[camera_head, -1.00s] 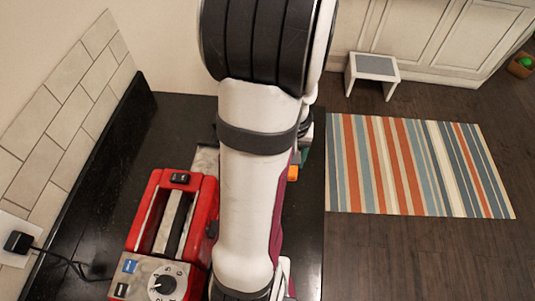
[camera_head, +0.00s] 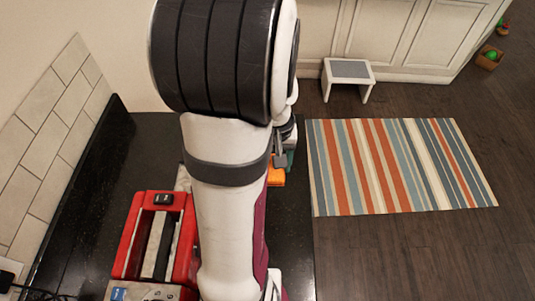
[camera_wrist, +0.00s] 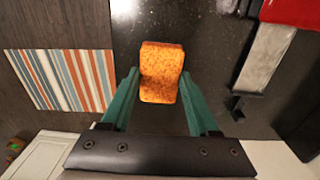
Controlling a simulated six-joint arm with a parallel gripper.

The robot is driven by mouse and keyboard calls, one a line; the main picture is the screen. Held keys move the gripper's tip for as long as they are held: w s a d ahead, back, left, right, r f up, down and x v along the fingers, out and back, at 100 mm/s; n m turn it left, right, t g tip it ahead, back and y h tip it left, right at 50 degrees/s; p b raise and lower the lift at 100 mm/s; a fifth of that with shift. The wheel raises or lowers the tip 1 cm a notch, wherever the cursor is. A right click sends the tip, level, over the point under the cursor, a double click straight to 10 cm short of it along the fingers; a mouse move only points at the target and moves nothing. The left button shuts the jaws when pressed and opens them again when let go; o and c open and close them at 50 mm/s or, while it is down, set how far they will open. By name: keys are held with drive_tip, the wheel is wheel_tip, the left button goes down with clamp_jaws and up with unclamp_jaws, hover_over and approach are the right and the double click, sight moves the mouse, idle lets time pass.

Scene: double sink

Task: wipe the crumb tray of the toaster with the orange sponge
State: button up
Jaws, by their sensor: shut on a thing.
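The orange sponge (camera_wrist: 161,72) is held between the green fingers of my gripper (camera_wrist: 160,84) in the wrist view. In the head view, the sponge (camera_head: 276,176) and gripper (camera_head: 289,158) show just right of my arm, over the dark counter. The red toaster (camera_head: 128,236) stands at lower left, partly hidden by my arm. Its grey metal crumb tray (camera_head: 183,178) sticks out at its far end. In the wrist view the tray (camera_wrist: 267,55) extends from the toaster (camera_wrist: 292,10), right of the sponge and apart from it. A dark handle (camera_wrist: 239,106) is at the tray's end.
The black counter (camera_head: 150,145) is clear beyond the toaster. A tiled wall (camera_head: 45,140) with a raised black edge bounds its left. Something maroon (camera_head: 260,238) lies partly behind my arm. A striped rug (camera_head: 400,165) and a white stool (camera_head: 347,72) are on the floor.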

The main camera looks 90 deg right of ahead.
drive_tip(key=w+d+f, duration=0.1)
drive_tip(key=w+d, duration=0.1)
drive_tip(key=w, duration=1)
drive_tip(key=w+d+f, duration=0.1)
drive_tip(key=w+d, duration=0.1)
drive_tip(key=w, duration=0.9)
drive_tip(key=shift+a+f, duration=0.15)
drive_tip(key=shift+f, duration=1.85)
drive_tip(key=shift+a+f, duration=0.1)
drive_tip(key=shift+f, duration=1.85)
drive_tip(key=shift+a+r, duration=0.15)
drive_tip(key=shift+a, duration=0.2)
drive_tip(key=shift+c, duration=1.2)
drive_tip(key=shift+a, duration=2.8)
clamp_jaws()
drive_tip(key=shift+d, duration=3.15)
drive_tip(key=shift+w+d+r, duration=0.1)
drive_tip(key=shift+r, duration=0.85)
wheel_tip(320, 180, up, 6)
